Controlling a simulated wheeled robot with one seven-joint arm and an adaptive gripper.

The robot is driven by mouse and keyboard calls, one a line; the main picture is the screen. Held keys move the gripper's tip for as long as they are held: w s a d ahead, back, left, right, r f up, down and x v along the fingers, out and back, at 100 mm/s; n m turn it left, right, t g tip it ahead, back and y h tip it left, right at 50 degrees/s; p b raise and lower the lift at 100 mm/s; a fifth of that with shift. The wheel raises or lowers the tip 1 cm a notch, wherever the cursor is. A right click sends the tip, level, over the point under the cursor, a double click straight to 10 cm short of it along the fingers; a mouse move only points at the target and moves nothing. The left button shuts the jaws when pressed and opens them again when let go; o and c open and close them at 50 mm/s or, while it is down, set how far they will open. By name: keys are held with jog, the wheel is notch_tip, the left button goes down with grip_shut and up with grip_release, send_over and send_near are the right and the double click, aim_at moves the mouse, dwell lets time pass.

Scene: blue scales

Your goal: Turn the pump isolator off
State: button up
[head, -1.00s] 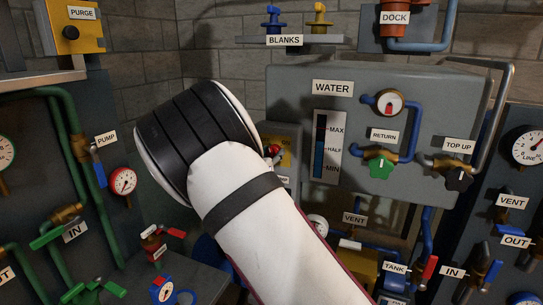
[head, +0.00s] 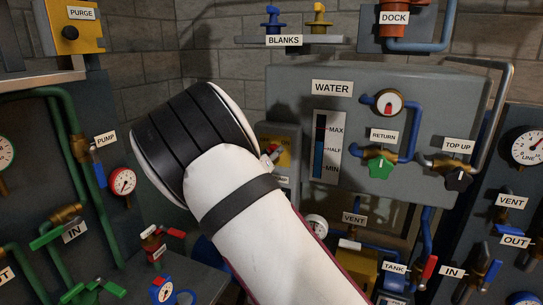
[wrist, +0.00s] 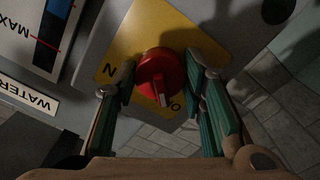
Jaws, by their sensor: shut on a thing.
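The pump isolator is a red round knob (wrist: 150,75) on a yellow plate (wrist: 150,28) in the wrist view. A raised bar with a pale mark on the knob points down in the picture, beside a letter O. A letter N shows left of the knob; the rest of the lettering is hidden. My gripper (wrist: 160,72) has its green-padded fingers on both sides of the knob and is shut on it. In the head view, my white arm hides much of the isolator; part of its yellow plate (head: 285,149) shows.
The grey WATER panel (head: 422,100) with its level gauge (head: 325,145) is just right of the isolator. A green-knobbed RETURN valve (head: 381,167) is on it. Green pipes and a PUMP valve (head: 99,172) stand left. A shelf with BLANKS (head: 325,40) is above.

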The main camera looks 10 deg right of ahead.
jog(key=o, duration=1.2)
jog(key=shift+c, duration=0.2)
jog(key=v, duration=1.2)
